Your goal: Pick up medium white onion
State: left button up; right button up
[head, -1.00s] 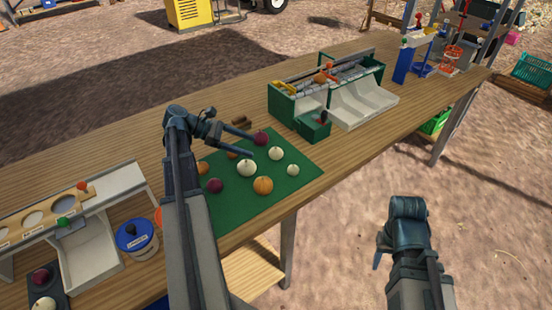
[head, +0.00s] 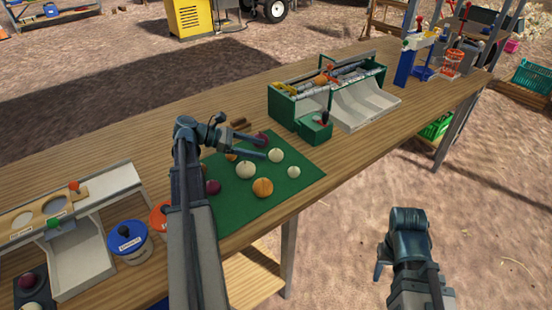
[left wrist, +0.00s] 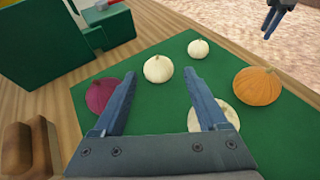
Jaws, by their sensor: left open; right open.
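The medium white onion (head: 276,155) lies on the green mat (head: 225,197), between a larger white onion (head: 246,170) and a smaller one (head: 293,172). In the left wrist view the medium white onion (left wrist: 158,66) shows ahead, between the lines of the two fingers. My left gripper (head: 265,148) is open and empty, above the mat and just left of that onion. One finger covers part of the larger white onion in the left wrist view (left wrist: 222,113). My right gripper (head: 379,262) is off the table's front edge, far from the onions, with its jaws partly hidden.
A purple onion (left wrist: 101,96) lies close to my left finger, and an orange onion (left wrist: 257,86) lies to the right. A green sorter (head: 312,128) stands beyond the mat. Brown blocks (left wrist: 27,148) lie beside the mat. Lidded tubs (head: 131,243) stand at left.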

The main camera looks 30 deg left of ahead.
aim_at(271, 152)
pick_arm(q)
jog(key=shift+a+f+b+x, duration=0.15)
jog(key=shift+b+x, duration=0.25)
jog(key=shift+x, duration=0.4)
jog(key=shift+f+b+x, duration=0.15)
jog(key=shift+b+x, duration=0.25)
jog(key=shift+x, duration=0.35)
jog(key=shift+a+f+b+x, duration=0.15)
jog(key=shift+b+x, duration=0.25)
jog(key=shift+x, duration=0.4)
jog(key=shift+w+d, duration=0.3)
jog(key=shift+d, duration=0.1)
jog(key=shift+c, duration=0.2)
jog(key=c, duration=1.1)
notch_tip(271, 152, up, 10)
jog(key=p, duration=1)
